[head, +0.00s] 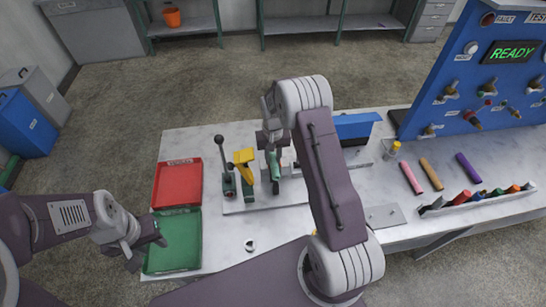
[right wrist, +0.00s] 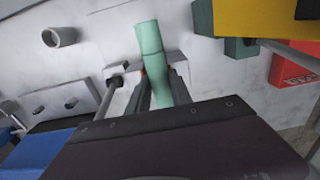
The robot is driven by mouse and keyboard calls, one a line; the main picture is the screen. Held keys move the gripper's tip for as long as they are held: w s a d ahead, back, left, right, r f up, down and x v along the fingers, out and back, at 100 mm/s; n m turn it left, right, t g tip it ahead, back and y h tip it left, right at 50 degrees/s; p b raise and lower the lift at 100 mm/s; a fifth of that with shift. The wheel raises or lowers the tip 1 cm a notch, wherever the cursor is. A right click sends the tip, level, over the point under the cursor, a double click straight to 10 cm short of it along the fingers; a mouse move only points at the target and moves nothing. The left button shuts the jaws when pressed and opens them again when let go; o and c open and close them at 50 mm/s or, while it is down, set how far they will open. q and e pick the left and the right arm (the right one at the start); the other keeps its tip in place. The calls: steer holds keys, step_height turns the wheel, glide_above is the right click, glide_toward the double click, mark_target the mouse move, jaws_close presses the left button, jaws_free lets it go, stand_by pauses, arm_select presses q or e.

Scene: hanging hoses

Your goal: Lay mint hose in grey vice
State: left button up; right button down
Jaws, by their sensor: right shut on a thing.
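The mint hose (right wrist: 152,45) is gripped between the two dark fingers of my right gripper (right wrist: 157,85) in the right wrist view. Its far end sticks out past the fingertips. In the head view, a short piece of the mint hose (head: 273,163) shows below my right gripper (head: 271,143), above the fixture plate. A light grey block (right wrist: 179,58), possibly the grey vice, lies behind the hose in the right wrist view. I cannot tell whether they touch. My left gripper (head: 146,246) is by the green tray's left edge; its finger opening is unclear.
A red tray (head: 178,184) and a green tray (head: 181,241) lie on the table's left. A yellow clamp (head: 244,160) and a black-knobbed lever (head: 220,146) stand beside the hose. A blue panel (head: 460,75), loose coloured cylinders and a rack are at right.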

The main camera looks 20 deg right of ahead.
mark_target(273, 158)
steer(key=shift+f+b, duration=0.55)
steer(key=shift+f, duration=0.35)
steer(key=c, duration=1.1)
jaws_free()
steer(key=shift+r, duration=0.1)
step_height(273, 158, up, 9)
steer(key=shift+f+b, duration=0.1)
steer(key=shift+b, duration=0.8)
